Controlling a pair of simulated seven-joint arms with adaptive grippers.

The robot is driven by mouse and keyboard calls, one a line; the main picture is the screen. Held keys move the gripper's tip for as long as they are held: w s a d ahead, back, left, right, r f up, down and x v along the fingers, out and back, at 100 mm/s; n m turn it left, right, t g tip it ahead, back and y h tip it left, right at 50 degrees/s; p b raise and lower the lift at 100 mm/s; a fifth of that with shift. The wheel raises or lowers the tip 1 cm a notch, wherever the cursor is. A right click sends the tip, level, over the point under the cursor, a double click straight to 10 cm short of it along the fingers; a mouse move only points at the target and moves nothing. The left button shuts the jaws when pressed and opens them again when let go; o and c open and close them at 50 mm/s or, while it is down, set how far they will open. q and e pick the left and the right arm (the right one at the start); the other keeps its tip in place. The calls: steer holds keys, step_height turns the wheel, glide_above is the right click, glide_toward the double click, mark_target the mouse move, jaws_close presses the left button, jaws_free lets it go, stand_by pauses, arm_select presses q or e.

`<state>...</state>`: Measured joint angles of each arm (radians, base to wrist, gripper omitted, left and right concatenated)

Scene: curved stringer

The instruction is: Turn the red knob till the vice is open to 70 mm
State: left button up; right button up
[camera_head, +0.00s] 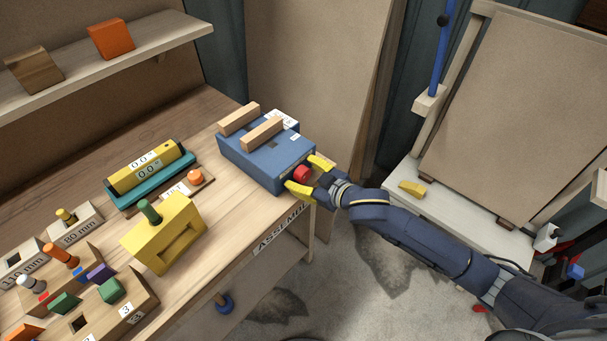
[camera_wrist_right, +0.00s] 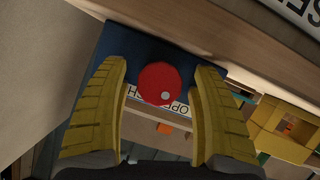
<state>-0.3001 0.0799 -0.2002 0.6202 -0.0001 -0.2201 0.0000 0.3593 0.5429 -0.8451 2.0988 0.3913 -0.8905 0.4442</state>
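The vice is a blue block (camera_head: 251,155) with two pale wooden jaws (camera_head: 250,126) on top, standing apart with a gap between them. It sits near the bench's far right end. The red knob (camera_head: 302,173) is on its right-hand face; in the right wrist view the round knob (camera_wrist_right: 160,83) has a small pale dot. My right gripper (camera_head: 306,177) has its yellow fingers on either side of the knob. In the wrist view the fingers (camera_wrist_right: 163,92) are apart, with gaps visible beside the knob. My left gripper is not in view.
A yellow block with a handle opening (camera_head: 165,235), a teal holder (camera_head: 152,190) with a yellow display reading 0.0, and an orange button (camera_head: 195,177) stand left of the vice. Peg blocks (camera_head: 110,310) fill the lower left. A shelf (camera_head: 165,40) runs behind.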

steer(key=v, duration=1.2)
stand_by(0.6)
